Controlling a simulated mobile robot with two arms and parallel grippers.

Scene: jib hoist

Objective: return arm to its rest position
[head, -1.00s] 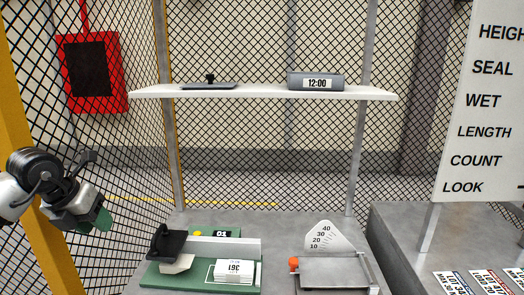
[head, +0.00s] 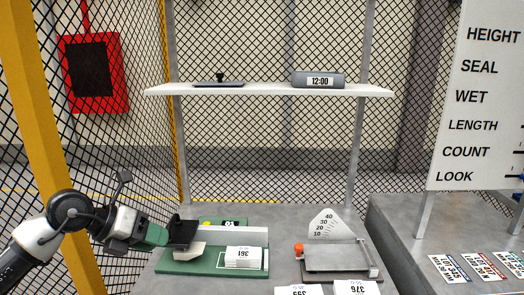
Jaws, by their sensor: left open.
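My left arm comes in from the left edge. Its gripper (head: 160,235) has green finger parts and points right, its tips close to or against a black block (head: 183,230). I cannot tell whether they touch. The jaws are open and nothing shows held. The black block stands at the left end of a green fixture (head: 215,270), above a pale wedge-shaped piece (head: 189,251). A white block marked 361 (head: 243,257) sits on the fixture further right. My right gripper is not in view.
A grey scale with a dial (head: 335,258) stands right of the fixture. Cards marked 395 and 376 (head: 356,288) show at the front edge. A white shelf (head: 270,91) holds a clock (head: 319,80). A yellow post (head: 62,150) rises behind my left arm.

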